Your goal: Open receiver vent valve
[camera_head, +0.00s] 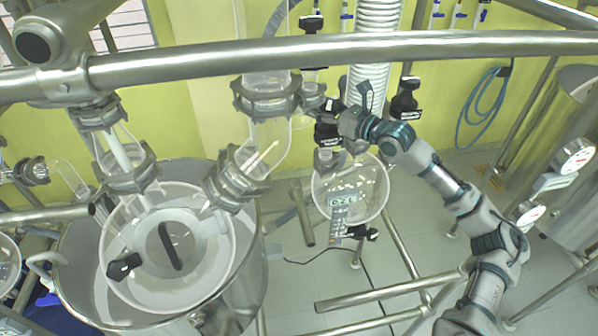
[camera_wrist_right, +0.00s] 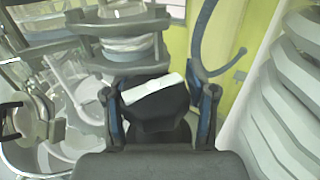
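The receiver (camera_head: 350,190), a round clear glass vessel, hangs right of centre in the head view. Above it is a black valve knob (camera_head: 325,130), partly hidden by my right gripper (camera_head: 333,113). In the right wrist view a black knob with a white label (camera_wrist_right: 152,92) sits between the two fingers of my right gripper (camera_wrist_right: 161,112). The fingers are apart, one on each side of the knob, with narrow gaps showing. I cannot tell whether either finger touches it. The knob's lower part is hidden behind the gripper body. My left gripper is not in view.
A steel rail (camera_head: 300,57) crosses the front of the head view. A large glass reactor (camera_head: 215,262) stands at left. Another black valve (camera_head: 405,102) is right of the gripper, near a ribbed white hose (camera_head: 376,25). Glass joints with metal clamps (camera_head: 266,97) crowd the left side.

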